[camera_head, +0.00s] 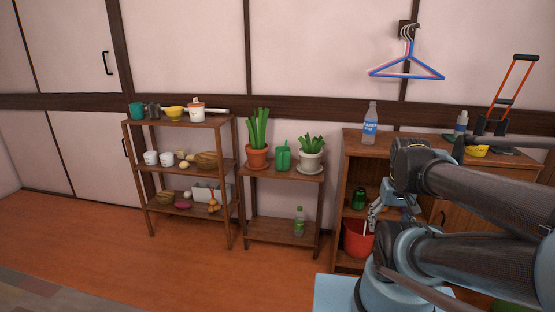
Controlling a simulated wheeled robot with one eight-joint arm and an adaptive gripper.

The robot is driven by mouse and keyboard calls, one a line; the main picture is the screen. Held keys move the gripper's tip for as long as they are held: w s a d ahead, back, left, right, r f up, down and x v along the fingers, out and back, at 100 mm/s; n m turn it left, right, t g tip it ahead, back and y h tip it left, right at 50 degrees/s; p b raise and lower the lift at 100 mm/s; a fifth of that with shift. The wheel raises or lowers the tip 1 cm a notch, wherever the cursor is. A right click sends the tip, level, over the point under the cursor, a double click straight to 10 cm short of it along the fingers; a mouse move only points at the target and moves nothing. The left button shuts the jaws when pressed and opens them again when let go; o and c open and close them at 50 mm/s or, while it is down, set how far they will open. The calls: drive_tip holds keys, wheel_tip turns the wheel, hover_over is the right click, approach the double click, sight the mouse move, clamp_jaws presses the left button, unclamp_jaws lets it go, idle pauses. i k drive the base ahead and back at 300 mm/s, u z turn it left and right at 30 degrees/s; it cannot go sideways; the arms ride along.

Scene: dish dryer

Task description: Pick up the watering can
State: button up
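The watering can (283,158) is small and green. It stands upright on the top of a low wooden shelf, between two potted plants. My gripper (373,218) hangs in front of the cabinet on the right, near a red bucket. It is well to the right of the watering can, lower in the picture, and apart from it. The fingers are small and partly covered by my arm, so I cannot tell whether they are open or shut.
A plant in an orange pot (257,156) is left of the can, and a plant in a pale pot (311,155) is close on its right. A green bottle (299,220) stands on the lower shelf. The red bucket (355,240) sits in the cabinet (347,190). Floor at left is clear.

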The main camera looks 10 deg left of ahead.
sight(282, 154)
drive_tip(key=k, duration=1)
drive_tip(key=u, duration=0.55)
drive_tip(key=i, duration=0.75)
drive_tip(key=u, duration=0.05)
